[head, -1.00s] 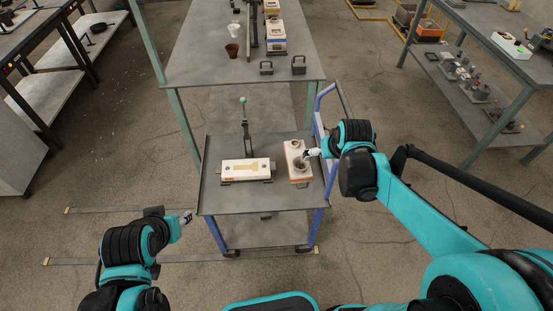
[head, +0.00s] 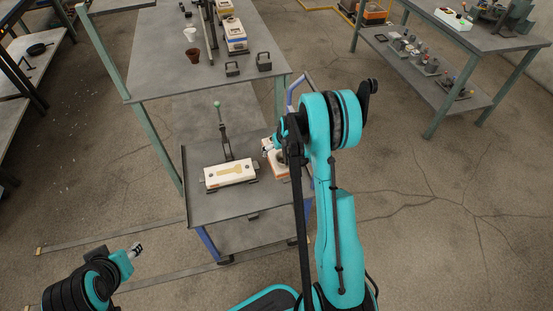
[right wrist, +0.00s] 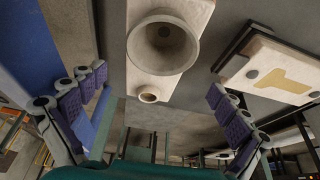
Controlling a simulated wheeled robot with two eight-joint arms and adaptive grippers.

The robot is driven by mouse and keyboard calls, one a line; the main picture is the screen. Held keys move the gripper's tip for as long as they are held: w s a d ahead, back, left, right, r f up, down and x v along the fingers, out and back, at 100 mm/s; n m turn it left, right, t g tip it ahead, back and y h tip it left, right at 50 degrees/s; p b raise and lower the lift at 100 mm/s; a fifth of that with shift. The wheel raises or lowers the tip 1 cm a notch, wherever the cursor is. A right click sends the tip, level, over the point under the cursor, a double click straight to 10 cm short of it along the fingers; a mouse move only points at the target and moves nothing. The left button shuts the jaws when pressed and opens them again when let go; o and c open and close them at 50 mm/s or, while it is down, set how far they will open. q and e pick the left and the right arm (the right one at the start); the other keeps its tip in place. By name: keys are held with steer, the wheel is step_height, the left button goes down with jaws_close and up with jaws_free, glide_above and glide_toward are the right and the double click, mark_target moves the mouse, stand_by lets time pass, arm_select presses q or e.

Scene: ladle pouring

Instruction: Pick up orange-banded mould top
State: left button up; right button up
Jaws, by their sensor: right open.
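The mould top (head: 282,172) is a pale block with orange low on its side, at the right of the cart top. My right arm hides part of it in the head view. In the right wrist view the block (right wrist: 178,62) shows a large round pouring cup and a smaller round hole. My right gripper (head: 267,151) is at the block's upper left in the head view.
The mould half (head: 230,173) with a yellowish cavity lies left of the mould top on the cart (head: 235,208). A green-knobbed upright lever (head: 219,120) stands behind it. A grey table (head: 165,78) with cups, blocks and weights is beyond. The cart's front strip is clear.

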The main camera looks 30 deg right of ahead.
steer(key=x, duration=0.2)
steer(key=shift+w+f+b, duration=0.15)
steer(key=shift+f+b, duration=0.15)
steer(key=shift+b, duration=0.05)
steer(key=b+x, duration=0.2)
steer(key=x, duration=0.1)
steer(key=b+x, duration=0.1)
steer(key=x, duration=0.1)
steer(key=shift+d, duration=0.3)
steer(key=shift+r, duration=0.15)
steer(key=shift+c, duration=1.3)
steer(key=c, duration=1.7)
steer(key=shift+o, duration=0.2)
step_height(320, 180, up, 10)
steer(key=p, duration=0.4)
steer(key=shift+w+p, duration=0.1)
steer(key=shift+p, duration=0.25)
steer(key=shift+a, duration=0.1)
